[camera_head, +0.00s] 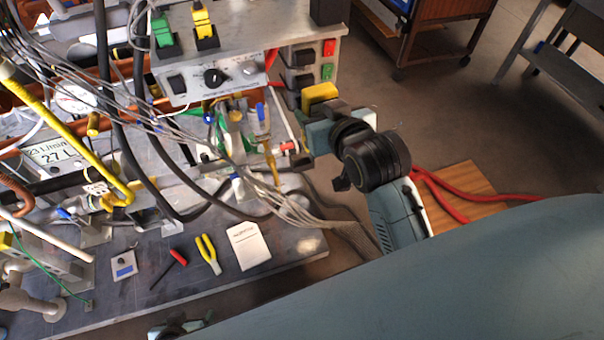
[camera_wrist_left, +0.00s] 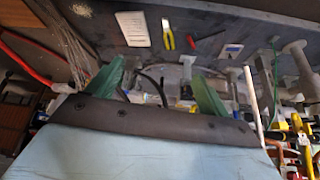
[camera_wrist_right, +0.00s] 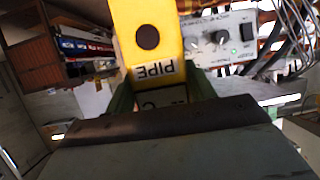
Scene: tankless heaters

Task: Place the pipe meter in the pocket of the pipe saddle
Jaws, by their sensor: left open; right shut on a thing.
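The pipe meter (camera_head: 320,93) is a yellow block in my right gripper (camera_head: 318,122), held off the right end of the bench. In the right wrist view the pipe meter (camera_wrist_right: 148,38) has a dark round hole and a label reading PIPE, and it sits between the green fingers. My right gripper is shut on it. My left gripper (camera_head: 182,328) is at the bottom edge of the head view; in the left wrist view its green fingers (camera_wrist_left: 162,88) are apart and empty. I cannot tell which part is the pipe saddle.
A control panel (camera_head: 213,80) with knobs faces front. Cables hang across the left. A card (camera_head: 249,246), pliers (camera_head: 208,254) and a screwdriver (camera_head: 170,268) lie on the lower shelf.

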